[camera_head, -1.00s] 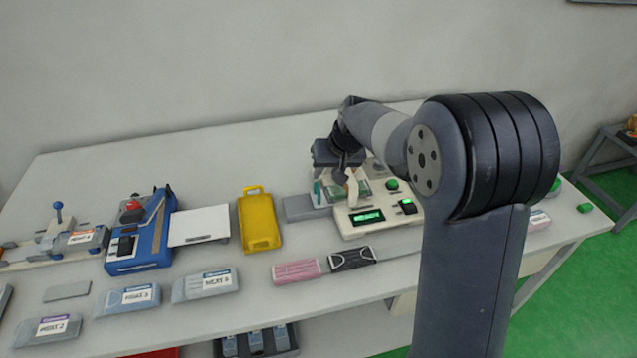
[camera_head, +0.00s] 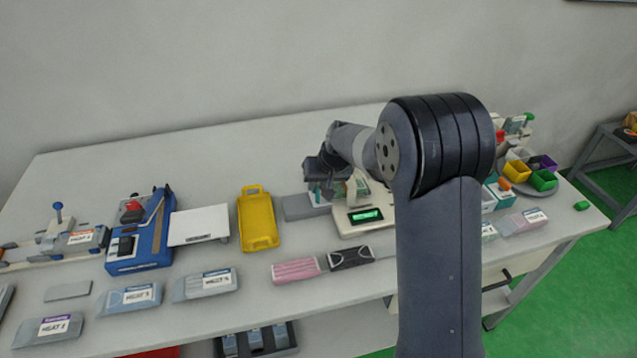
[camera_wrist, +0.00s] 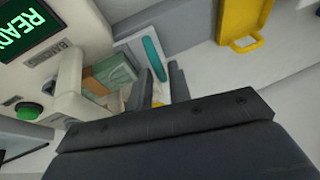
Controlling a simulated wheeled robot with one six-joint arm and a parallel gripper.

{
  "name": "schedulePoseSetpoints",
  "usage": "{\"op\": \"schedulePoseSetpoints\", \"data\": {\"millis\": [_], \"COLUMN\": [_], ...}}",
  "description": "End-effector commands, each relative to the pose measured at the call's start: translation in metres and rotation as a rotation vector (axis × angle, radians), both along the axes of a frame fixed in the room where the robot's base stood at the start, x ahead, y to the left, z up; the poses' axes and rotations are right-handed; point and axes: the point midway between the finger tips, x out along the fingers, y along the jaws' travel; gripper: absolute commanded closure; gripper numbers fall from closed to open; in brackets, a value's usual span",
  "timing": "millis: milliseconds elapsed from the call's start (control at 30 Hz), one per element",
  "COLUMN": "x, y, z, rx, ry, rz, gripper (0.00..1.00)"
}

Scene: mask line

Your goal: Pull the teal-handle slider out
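The teal handle (camera_wrist: 153,58) is an upright rounded bar on the white slider end of a cream machine (camera_head: 372,232), whose green display (camera_head: 366,215) reads READY in the wrist view. In the head view the teal handle (camera_head: 318,194) shows small beneath my gripper. My gripper (camera_wrist: 160,80) is open, its two dark fingers apart and pointing toward the handle. A grey flat pad (camera_head: 303,208) lies left of the machine. My arm hides much of the machine in the head view.
A yellow tray (camera_head: 259,222) stands left of the grey pad. Pink packs (camera_head: 296,270) and a black pack (camera_head: 351,258) lie in front of the machine. A green button (camera_wrist: 28,111) is on the machine. Coloured bins (camera_head: 543,180) stand at the right.

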Motion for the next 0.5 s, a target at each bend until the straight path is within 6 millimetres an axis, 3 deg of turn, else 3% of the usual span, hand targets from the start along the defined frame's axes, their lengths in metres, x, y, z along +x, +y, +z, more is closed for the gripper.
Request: {"op": "schedulePoseSetpoints", "data": {"millis": [200,500], "x": [-0.0001,-0.0002], "y": [-0.0002,-0.0002], "z": [0.0001,0.0002], "rx": [0.000,0.000], "ry": [0.000,0.000], "rz": [0.000,0.000], "gripper": [0.99,1.00]}}
